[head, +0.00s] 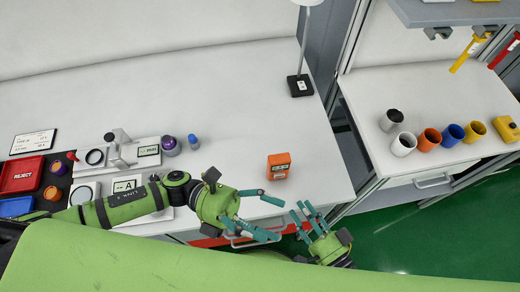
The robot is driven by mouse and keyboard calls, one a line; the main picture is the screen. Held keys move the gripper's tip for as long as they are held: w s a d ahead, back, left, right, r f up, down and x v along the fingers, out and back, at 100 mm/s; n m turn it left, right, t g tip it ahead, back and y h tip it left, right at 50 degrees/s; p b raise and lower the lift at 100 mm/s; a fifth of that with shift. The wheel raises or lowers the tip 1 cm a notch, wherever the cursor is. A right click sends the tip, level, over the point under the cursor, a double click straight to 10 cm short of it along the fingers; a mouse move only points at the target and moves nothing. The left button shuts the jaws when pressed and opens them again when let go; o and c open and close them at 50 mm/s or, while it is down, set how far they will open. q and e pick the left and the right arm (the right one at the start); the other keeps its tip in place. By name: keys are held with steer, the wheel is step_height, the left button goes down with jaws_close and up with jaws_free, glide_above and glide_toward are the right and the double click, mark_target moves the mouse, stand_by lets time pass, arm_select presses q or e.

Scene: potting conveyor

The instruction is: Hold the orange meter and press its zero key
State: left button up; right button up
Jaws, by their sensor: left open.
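The orange meter (279,172) is a small block standing on the pale worktop near its front right. My right gripper (301,209) is beside the left fingertips, below and right of the meter. It holds nothing that I can see, and how far its fingers are apart is unclear.
The worktop (235,110) behind the meter is clear. A lamp base (300,86) stands at the back right. Purple (170,147) and blue (193,142) items and a red REJECT tray (22,175) lie left. Several cups, including an orange one (429,139), stand on the right bench.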

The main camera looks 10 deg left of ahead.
arm_select(q)
steer(key=w+f+m+t, duration=0.15)
steer(key=w+t, duration=0.35)
steer(key=w, duration=0.5)
steer(key=t+y, duration=0.3)
steer(key=t, duration=0.3)
glide_toward(288, 162)
step_height(288, 162, up, 3)
steer(key=w+d, duration=0.2)
steer(key=w, duration=0.1)
steer(key=f, duration=0.7)
steer(key=shift+d+f, duration=0.3)
steer(key=shift+f, duration=0.1)
steer(key=x, duration=0.7)
steer(key=shift+d+r, duration=0.1)
steer(key=shift+d, duration=0.1)
steer(key=c, duration=1.4)
arm_select(e)
jaws_close()
